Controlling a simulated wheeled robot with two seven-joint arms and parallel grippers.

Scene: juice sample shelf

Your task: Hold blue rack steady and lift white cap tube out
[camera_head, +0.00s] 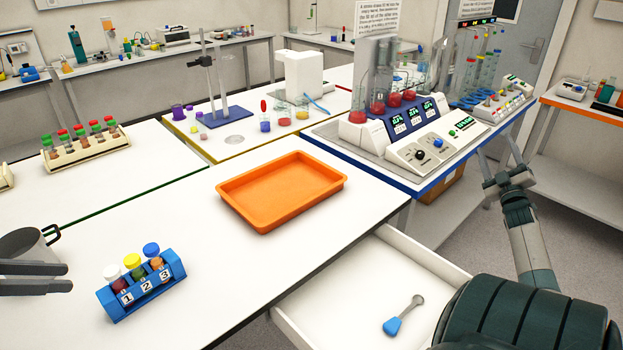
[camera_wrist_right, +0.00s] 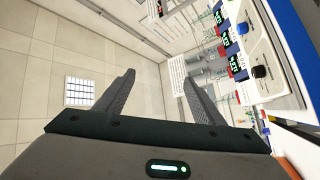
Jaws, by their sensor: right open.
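The blue rack (camera_head: 120,312) stands on the white table at the lower left, with slots numbered 1, 2 and 3. The white cap tube (camera_head: 112,272) sits upright in slot 1. A yellow cap tube (camera_head: 132,261) is in slot 2 and a blue cap tube (camera_head: 151,249) in slot 3. My left gripper (camera_head: 70,277) reaches in from the left edge beside the rack, fingers apart and empty, not touching it. My right gripper (camera_head: 495,146) is far to the right, raised, open and empty; its fingers also show in the right wrist view (camera_wrist_right: 158,88).
An orange tray (camera_head: 240,214) lies in the middle of the table. A grey pot (camera_head: 28,246) stands behind my left gripper. An open drawer (camera_head: 350,285) at the front holds a blue-handled tool (camera_head: 400,318). Table between rack and tray is clear.

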